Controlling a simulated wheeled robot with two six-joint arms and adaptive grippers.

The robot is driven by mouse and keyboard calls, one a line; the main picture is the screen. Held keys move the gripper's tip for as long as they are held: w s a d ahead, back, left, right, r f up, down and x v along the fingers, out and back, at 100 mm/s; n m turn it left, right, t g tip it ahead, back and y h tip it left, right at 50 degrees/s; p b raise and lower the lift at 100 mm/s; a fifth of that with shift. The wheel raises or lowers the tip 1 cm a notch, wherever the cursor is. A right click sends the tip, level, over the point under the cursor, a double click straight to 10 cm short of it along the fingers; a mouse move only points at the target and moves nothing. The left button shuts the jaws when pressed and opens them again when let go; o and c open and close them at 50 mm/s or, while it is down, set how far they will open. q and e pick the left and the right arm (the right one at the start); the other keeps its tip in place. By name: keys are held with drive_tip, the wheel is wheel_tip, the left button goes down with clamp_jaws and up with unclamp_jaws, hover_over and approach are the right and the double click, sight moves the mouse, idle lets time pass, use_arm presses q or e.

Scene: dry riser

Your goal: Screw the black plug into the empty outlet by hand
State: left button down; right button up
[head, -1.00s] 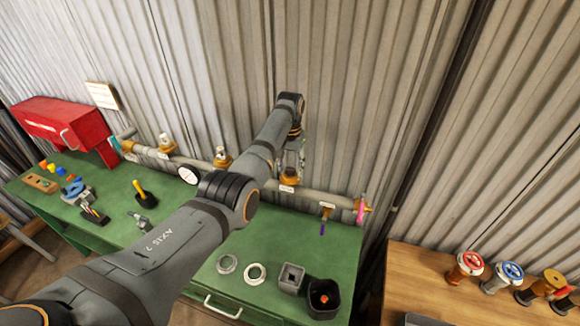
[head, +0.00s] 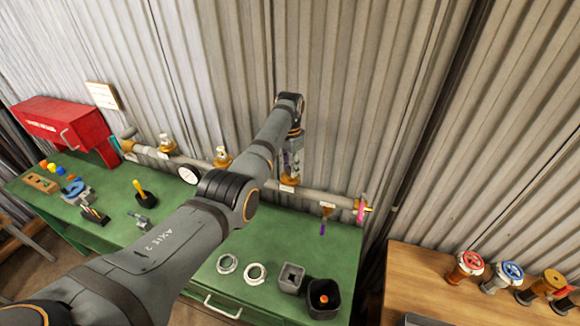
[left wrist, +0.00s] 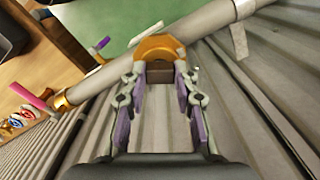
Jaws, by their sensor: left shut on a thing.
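In the left wrist view, a dark plug (left wrist: 159,72) sits between the fingertips of my left gripper (left wrist: 160,80), which is shut on it. The plug is at the mouth of a brass outlet (left wrist: 158,46) on the grey pipe. I cannot tell how deep it sits in the outlet. In the head view my left gripper (head: 291,164) reaches down over this brass outlet (head: 288,181); the plug is hidden there by the fingers. My right gripper is not in view.
The grey pipe (head: 255,178) runs along the corrugated wall behind the green bench (head: 190,235). Other brass outlets (head: 222,157) stand to the left. A pink piece (head: 361,210) is at the pipe's right end. Two rings (head: 256,274) and dark square containers (head: 323,298) lie in front.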

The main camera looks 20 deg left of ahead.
use_arm(q)
drive_tip(key=m, duration=0.5)
drive_tip(key=shift+m, duration=0.3)
drive_tip(key=shift+m, duration=0.7)
drive_tip(key=c, duration=0.9)
unclamp_jaws()
drive_tip(key=shift+w, duration=0.1)
drive_tip(key=shift+c, duration=0.2)
wheel_tip(320, 180, up, 12)
